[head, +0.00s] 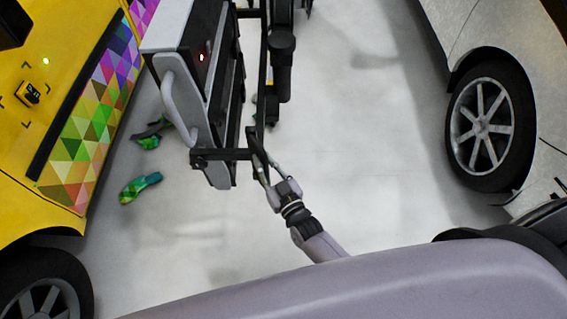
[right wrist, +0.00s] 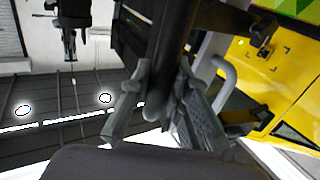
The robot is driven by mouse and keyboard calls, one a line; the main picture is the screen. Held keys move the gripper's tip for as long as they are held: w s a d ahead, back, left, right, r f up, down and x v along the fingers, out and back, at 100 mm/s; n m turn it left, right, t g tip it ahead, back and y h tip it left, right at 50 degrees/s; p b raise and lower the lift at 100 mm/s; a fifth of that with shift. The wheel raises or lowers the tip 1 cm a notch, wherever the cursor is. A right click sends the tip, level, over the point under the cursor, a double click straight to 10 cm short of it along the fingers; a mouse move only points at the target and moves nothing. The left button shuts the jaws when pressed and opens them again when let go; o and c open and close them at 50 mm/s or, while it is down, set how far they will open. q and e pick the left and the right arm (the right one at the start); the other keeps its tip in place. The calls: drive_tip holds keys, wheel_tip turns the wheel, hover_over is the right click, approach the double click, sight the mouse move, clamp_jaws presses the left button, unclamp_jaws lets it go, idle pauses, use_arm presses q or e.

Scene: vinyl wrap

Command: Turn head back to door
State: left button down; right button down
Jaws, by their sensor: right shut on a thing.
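The yellow vehicle's side (head: 38,130) is at the left of the head view, with a strip of multicoloured triangle-patterned vinyl (head: 75,165) along it. Which part is the door I cannot tell for sure. My right gripper (head: 260,153) is near the centre, shut on a dark bar of a black-framed cart (head: 228,154). In the right wrist view my gripper's fingers (right wrist: 160,92) close around a dark bar, and part of the yellow vehicle (right wrist: 268,85) shows at the right. My left gripper is not in view.
The cart carries a grey-white box with a handle (head: 178,98) and a red light. Coloured vinyl scraps (head: 140,187) lie on the pale floor left of it. A silver-white car (head: 500,35) with a dark wheel stands at the right. Floor between cart and car is clear.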

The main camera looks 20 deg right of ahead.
drive_tip(key=shift+w+a, duration=0.2)
drive_tip(key=shift+a, duration=0.4)
drive_tip(key=shift+w+a, duration=0.2)
drive_tip(key=shift+a, duration=0.35)
drive_tip(key=c, duration=1.5)
unclamp_jaws()
drive_tip(key=shift+s+d, duration=0.1)
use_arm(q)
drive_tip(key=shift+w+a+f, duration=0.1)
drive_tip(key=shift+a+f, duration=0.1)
use_arm(e)
drive_tip(key=v, duration=1.2)
